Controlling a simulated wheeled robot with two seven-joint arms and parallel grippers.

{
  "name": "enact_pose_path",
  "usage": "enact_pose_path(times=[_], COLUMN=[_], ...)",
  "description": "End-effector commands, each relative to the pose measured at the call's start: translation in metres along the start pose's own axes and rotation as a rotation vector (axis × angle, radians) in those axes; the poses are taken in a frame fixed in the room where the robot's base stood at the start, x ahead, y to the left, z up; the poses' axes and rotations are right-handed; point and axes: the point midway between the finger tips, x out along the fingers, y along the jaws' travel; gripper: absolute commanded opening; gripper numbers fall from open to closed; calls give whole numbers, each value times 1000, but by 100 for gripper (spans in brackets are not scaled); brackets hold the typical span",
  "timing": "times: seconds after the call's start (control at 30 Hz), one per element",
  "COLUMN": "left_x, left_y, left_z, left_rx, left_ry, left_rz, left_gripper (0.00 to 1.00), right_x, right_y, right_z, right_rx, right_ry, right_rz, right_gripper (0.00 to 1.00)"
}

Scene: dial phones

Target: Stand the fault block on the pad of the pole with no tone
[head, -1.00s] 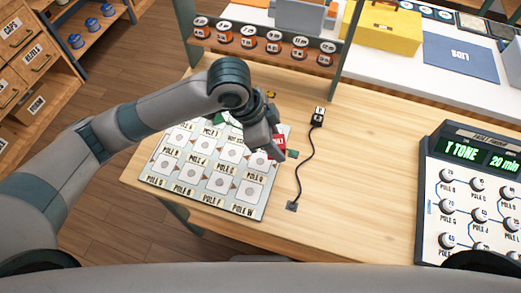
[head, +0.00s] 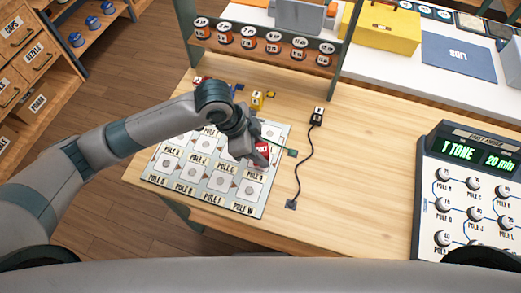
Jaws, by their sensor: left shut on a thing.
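My left gripper (head: 254,150) is shut on the red fault block (head: 263,151), which shows white lettering too small to read. It holds the block over the right side of the pole board (head: 272,178), near the back. I cannot tell whether the block touches the board. The board has rows of pale pads with round marks and pole labels; my arm hides its back left part. The test console (head: 468,190) at the right has knobs with pole labels and green displays reading "T TONE" and "20 min". My right gripper is not in view.
A yellow block (head: 257,100) stands behind the board. A small black-and-white device (head: 317,116) with a cable lies to the right of the board. A rack of round labelled spools (head: 270,44) stands at the back. The wooden table between board and console is mostly clear.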

Motion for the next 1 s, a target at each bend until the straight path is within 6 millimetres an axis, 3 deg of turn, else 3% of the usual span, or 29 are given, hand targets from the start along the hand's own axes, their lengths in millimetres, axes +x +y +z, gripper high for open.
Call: enact_pose_path(times=[0.5, 0.53, 0.6, 1.0], left_x=[10, 10, 10, 7], left_y=[0, 0, 0, 0], left_z=[4, 4, 4, 3], left_rx=[1, 1, 1, 2], left_ry=[0, 0, 0, 0], left_rz=[0, 0, 0, 0], left_gripper=[11, 39, 53, 53], right_x=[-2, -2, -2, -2], right_y=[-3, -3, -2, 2], right_z=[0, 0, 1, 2], right_rx=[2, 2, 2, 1], right_ry=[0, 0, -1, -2], right_rz=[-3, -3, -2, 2], right_gripper=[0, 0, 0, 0])
